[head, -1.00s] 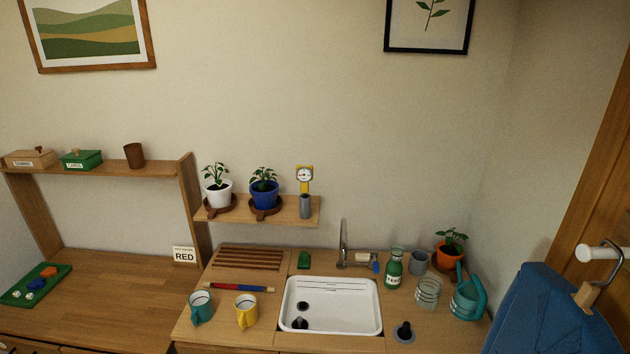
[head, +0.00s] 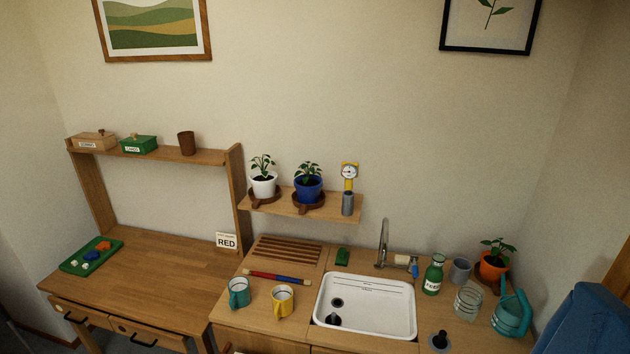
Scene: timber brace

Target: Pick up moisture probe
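The moisture probe (head: 349,174) has a yellow body with a round white dial. It stands upright in a grey cylindrical holder (head: 347,204) at the right end of the small wooden wall shelf (head: 275,207). Its lower part is hidden inside the holder. Neither of my grippers shows in the head view.
A blue pot (head: 308,189) and a white pot (head: 264,186) stand left of the probe. Below are a sink (head: 366,307), a tap (head: 383,243), a green bottle (head: 434,275), mugs (head: 283,301) and a watering can (head: 510,315). The left desk (head: 150,280) is mostly clear.

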